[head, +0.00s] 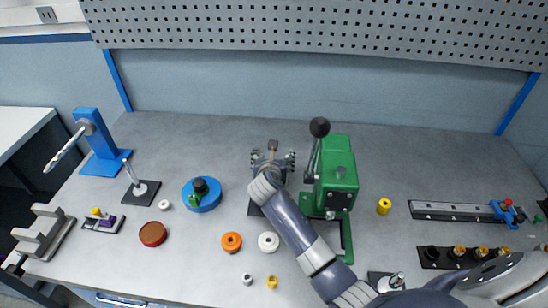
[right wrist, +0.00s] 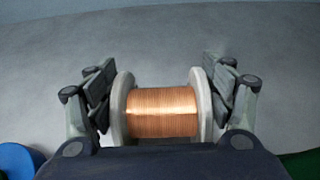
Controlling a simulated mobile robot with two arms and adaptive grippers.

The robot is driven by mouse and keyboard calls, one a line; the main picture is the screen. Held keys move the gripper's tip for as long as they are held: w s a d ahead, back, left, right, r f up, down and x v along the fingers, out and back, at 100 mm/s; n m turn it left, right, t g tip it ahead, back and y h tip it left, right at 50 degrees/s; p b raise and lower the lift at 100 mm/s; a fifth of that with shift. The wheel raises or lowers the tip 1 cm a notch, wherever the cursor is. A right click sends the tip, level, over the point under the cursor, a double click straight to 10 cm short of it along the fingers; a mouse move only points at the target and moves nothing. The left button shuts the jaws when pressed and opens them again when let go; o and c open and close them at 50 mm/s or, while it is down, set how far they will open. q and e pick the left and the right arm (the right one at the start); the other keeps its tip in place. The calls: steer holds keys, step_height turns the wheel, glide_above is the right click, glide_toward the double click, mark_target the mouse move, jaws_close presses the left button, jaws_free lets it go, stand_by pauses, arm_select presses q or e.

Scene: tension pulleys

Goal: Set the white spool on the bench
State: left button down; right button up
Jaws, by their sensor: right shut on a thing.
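The white spool (right wrist: 162,112), with white end flanges and copper-coloured wire wound between them, sits between the fingers of my right gripper (right wrist: 160,90) in the right wrist view. The gripper is shut on it across the two flanges. In the head view my right gripper (head: 272,160) is over the middle of the grey bench (head: 330,128), left of the green press. The spool is hard to make out there, and I cannot tell its height above the bench. My left gripper is not in view.
A green press (head: 338,175) with a black-knobbed lever stands just right of the gripper. A blue round fixture (head: 203,196) lies to the left. Orange (head: 231,242) and white (head: 268,242) rings lie in front. The back of the bench is mostly clear.

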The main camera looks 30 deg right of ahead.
steer(key=o, duration=1.2)
steer(key=shift+c, duration=0.2)
steer(key=o, duration=0.4)
